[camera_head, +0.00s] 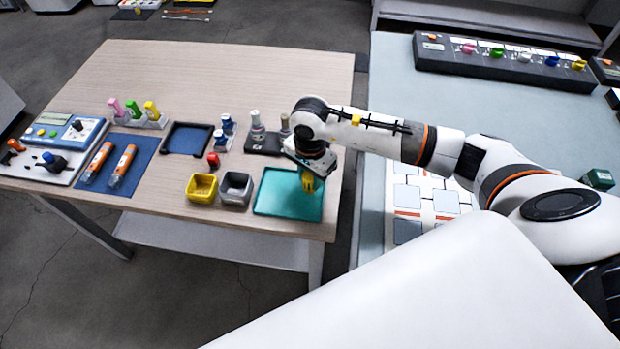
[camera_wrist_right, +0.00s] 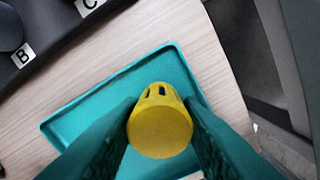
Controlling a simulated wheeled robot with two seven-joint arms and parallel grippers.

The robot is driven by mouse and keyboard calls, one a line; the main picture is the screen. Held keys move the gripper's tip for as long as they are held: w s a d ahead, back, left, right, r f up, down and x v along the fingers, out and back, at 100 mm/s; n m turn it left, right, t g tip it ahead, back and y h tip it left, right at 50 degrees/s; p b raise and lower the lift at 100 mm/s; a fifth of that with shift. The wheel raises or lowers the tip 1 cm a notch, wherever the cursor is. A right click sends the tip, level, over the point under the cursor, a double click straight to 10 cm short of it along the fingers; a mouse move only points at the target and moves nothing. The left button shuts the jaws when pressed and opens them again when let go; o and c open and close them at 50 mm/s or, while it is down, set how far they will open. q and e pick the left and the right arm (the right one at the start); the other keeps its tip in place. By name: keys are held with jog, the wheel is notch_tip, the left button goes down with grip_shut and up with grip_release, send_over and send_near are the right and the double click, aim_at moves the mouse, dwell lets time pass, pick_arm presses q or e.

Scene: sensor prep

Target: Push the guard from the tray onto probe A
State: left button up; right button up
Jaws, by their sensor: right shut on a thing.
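The yellow guard (camera_head: 307,183), a slotted cap, is between the fingers of my right gripper (camera_head: 311,172), which is shut on it. In the right wrist view the guard (camera_wrist_right: 160,132) shows its round end, with the dark teal fingers at both sides. The guard is over the teal tray (camera_head: 275,208); whether it touches the tray I cannot tell. The dark probe stand (camera_head: 262,144) is behind the tray, with a grey-topped probe (camera_head: 257,124) standing in it and another partly hidden by my arm. Labels B (camera_wrist_right: 23,55) and C show in the wrist view; no A label is readable.
A yellow bin (camera_head: 201,189) and a grey bin (camera_head: 236,189) stand left of the tray. A red-topped item (camera_head: 213,160) and blue-white pieces (camera_head: 226,124) are near the stand. A blue mat (camera_head: 117,166) with orange tubes lies farther left. The table's front edge is close to the tray.

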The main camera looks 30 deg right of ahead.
jog(key=shift+r, duration=0.15)
jog(key=shift+r+p, duration=1.4)
jog(key=shift+r, duration=0.95)
jog(key=shift+r, duration=0.1)
